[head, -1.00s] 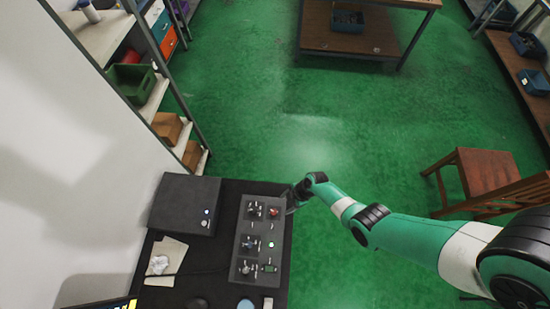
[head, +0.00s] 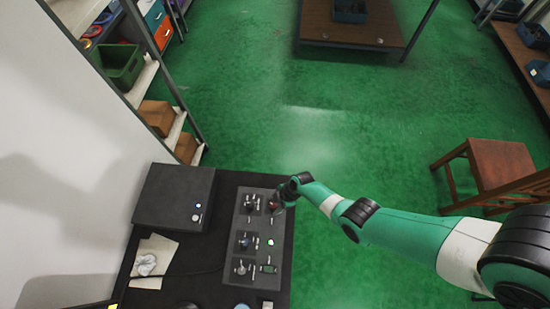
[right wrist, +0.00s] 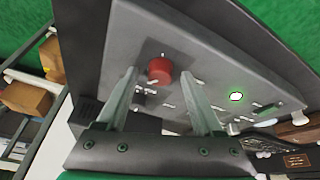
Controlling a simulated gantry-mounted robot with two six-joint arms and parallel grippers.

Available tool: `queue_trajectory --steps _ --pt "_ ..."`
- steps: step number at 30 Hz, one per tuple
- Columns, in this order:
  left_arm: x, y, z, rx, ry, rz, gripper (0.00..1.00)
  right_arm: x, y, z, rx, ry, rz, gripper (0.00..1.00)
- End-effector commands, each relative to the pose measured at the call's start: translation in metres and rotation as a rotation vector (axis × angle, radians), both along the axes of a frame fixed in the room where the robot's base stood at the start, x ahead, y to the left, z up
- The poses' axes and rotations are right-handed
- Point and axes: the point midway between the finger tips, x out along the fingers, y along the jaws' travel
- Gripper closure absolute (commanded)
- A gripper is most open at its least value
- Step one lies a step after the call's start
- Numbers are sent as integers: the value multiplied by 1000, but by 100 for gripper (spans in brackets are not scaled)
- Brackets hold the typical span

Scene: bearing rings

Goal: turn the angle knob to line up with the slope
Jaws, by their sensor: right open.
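A dark grey control panel (head: 258,258) lies on the black table, with several small knobs and switches. A red knob (head: 272,206) sits at its far right corner, and a dark-based blue knob (head: 245,243) sits near its middle. I cannot tell which knob is the angle knob, and no slope can be made out. My right gripper (head: 284,196) is at the panel's far right corner, beside the red knob. In the right wrist view its open fingers (right wrist: 160,76) stand either side of the red knob (right wrist: 160,68), which looks untouched. My left gripper is not in view.
A lit green light (head: 270,242) is on the panel. A black box (head: 174,197) stands left of the panel, with a paper sheet (head: 153,262) in front of it. Shelving stands at the left, and a wooden chair (head: 500,165) at the right.

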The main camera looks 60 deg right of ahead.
Motion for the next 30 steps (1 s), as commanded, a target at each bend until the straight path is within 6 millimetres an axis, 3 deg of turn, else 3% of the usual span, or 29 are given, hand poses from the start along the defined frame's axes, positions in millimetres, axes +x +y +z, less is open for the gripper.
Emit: queue_trajectory --steps 6,18,30 --pt "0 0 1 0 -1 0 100 0 0 1 0 0 0 32" --pt "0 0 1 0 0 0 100 0 0 0 0 0 1 100" --pt "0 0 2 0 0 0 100 -1 1 1 -1 1 -39 100"
